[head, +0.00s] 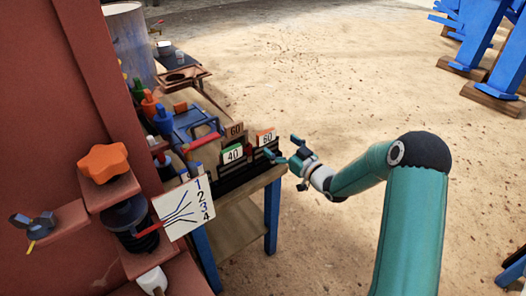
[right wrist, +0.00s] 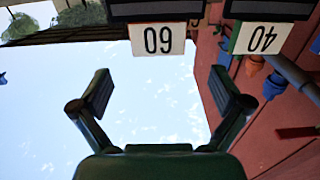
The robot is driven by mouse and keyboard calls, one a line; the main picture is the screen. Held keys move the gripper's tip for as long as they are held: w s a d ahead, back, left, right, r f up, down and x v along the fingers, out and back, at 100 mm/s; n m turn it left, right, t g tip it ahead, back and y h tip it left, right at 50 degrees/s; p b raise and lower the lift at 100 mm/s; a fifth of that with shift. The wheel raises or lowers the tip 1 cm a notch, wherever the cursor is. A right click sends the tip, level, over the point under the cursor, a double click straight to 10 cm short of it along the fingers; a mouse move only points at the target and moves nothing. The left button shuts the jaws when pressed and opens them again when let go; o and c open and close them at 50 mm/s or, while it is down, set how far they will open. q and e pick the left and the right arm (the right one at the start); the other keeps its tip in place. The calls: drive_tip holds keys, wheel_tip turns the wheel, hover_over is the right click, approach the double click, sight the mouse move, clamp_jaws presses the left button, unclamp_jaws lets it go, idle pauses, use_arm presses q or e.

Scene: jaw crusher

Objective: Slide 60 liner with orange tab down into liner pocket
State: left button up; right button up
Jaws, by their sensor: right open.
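The 60 liner with an orange tab (head: 265,138) stands in the dark rack at the right end of the bench. Its white 60 label (right wrist: 157,40) shows upside down at the top of the right wrist view. My right gripper (head: 285,149) is open and empty, just right of this liner. In the right wrist view its two fingers (right wrist: 163,92) are spread apart below the label, not closed on anything. My left gripper is not in view. I cannot make out the liner pocket.
A 40 liner with green tab (head: 233,153) and a 60 liner with brown tab (head: 233,129) stand beside it. A red machine wall (head: 60,110) blocks the left. Sandy floor lies open to the right.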

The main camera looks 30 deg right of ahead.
sight(266, 131)
drive_tip(key=shift+w+a+r+p, duration=0.1)
drive_tip(key=shift+w+p, duration=0.2)
drive_tip(key=shift+w, duration=1.55)
drive_tip(key=shift+w+a+r+p, duration=0.1)
drive_tip(key=shift+w+p, duration=0.15)
drive_tip(key=shift+w, duration=1.6)
drive_tip(key=c, duration=1.8)
drive_tip(key=shift+r, duration=0.15)
drive_tip(key=shift+c, duration=0.4)
drive_tip(key=shift+r, duration=0.15)
